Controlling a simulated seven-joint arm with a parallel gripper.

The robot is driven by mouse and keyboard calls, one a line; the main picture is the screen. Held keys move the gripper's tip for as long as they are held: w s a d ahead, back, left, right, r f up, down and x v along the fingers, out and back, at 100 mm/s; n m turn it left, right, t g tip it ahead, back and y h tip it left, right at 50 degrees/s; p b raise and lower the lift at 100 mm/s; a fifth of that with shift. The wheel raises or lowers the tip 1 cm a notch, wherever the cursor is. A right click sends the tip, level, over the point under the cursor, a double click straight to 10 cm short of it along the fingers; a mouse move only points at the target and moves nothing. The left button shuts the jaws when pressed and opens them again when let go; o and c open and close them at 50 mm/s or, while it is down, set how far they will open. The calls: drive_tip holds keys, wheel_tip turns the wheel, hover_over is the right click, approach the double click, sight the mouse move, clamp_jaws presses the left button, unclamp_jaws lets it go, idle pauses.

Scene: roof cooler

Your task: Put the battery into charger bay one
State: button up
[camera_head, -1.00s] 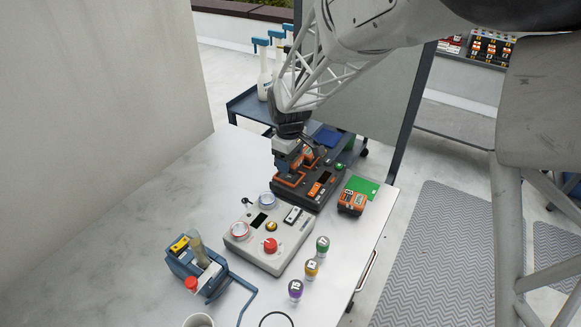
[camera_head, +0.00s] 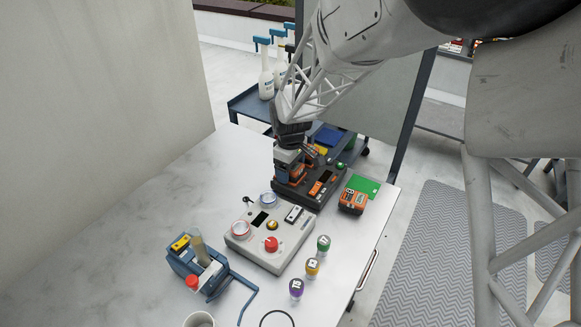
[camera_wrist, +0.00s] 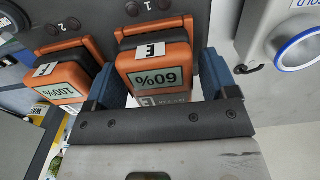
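An orange battery (camera_wrist: 158,75) with a display that seems to read 60%, upside down, is at the charger bay marked 1 in the wrist view. My gripper (camera_wrist: 165,85) has its blue fingers on either side of this battery. A narrow light gap shows by the right finger, so it looks open around the battery. In the head view my gripper (camera_head: 287,177) is low over the left of the dark charger (camera_head: 313,195) and hides most of that bay. Another orange battery (camera_head: 351,202) lies by the green mat (camera_head: 364,184), right of the charger.
A second battery (camera_wrist: 62,85) reading 100% is in bay 2, close beside my left finger. A grey control box (camera_head: 268,238) with a red knob stands in front of the charger. The left tabletop is clear.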

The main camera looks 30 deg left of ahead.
drive_tip(key=shift+o, duration=0.3)
drive_tip(key=shift+r, duration=0.15)
wheel_tip(320, 180, up, 12)
idle(0.7)
idle(0.7)
drive_tip(key=s+d+r+m, duration=0.1)
drive_tip(key=d+r+m, duration=0.2)
drive_tip(key=d, duration=0.8)
drive_tip(key=d+r+m+t, duration=0.1)
drive_tip(key=d+r+m, duration=0.25)
drive_tip(key=d, duration=0.75)
drive_tip(key=s+d+r+m, duration=0.1)
drive_tip(key=d+r+m, duration=0.15)
drive_tip(key=d, duration=0.75)
drive_tip(key=s+d+m+t, duration=0.1)
drive_tip(key=s+d+m, duration=0.8)
drive_tip(key=s+d, duration=1)
drive_tip(key=d, duration=0.4)
drive_tip(key=shift+s+d+f+t, duration=0.2)
drive_tip(key=shift+s+f+t, duration=0.1)
drive_tip(key=shift+f, duration=0.1)
